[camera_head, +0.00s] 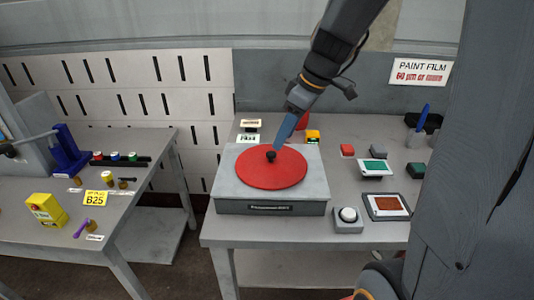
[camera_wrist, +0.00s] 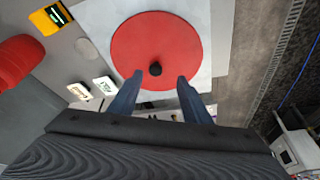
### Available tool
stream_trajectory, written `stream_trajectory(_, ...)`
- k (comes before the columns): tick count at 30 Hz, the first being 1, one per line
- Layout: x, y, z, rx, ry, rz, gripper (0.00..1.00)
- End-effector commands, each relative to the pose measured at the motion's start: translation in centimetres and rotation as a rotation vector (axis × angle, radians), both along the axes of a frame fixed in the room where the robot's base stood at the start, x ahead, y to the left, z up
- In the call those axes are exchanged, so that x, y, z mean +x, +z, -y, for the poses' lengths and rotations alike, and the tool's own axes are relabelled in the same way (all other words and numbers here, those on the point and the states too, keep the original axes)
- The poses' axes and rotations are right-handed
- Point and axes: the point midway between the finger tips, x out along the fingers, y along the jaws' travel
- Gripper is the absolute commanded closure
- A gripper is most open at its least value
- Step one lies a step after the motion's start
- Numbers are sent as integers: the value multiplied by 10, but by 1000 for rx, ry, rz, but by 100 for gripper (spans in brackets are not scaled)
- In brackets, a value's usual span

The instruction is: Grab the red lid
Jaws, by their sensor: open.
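The red lid (camera_head: 258,172) is a flat round disc with a small black knob (camera_head: 271,156) at its middle. It lies on top of a grey box (camera_head: 270,208) on the right table. In the wrist view the lid (camera_wrist: 160,30) and its black knob (camera_wrist: 155,69) show just beyond my fingertips. My gripper (camera_wrist: 158,77) is open, with one blue finger on each side of the knob in that picture. Nothing is between the fingers that I can see held. In the head view my gripper (camera_head: 281,140) points down at the knob; I cannot tell the exact gap.
A red object (camera_head: 303,121) and a yellow box (camera_head: 312,136) stand behind the grey box. A white button (camera_head: 348,215) and a framed brown panel (camera_head: 388,206) sit to its right. The left table (camera_head: 130,215) holds several small items, across a gap.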

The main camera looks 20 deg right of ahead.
Motion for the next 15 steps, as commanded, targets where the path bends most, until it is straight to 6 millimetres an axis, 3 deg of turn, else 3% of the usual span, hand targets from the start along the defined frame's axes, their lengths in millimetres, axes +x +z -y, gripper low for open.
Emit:
stream_trajectory(4,7,2,1,5,37,23,56)
stream_trajectory(15,14,-30,-9,5,37,21,56)
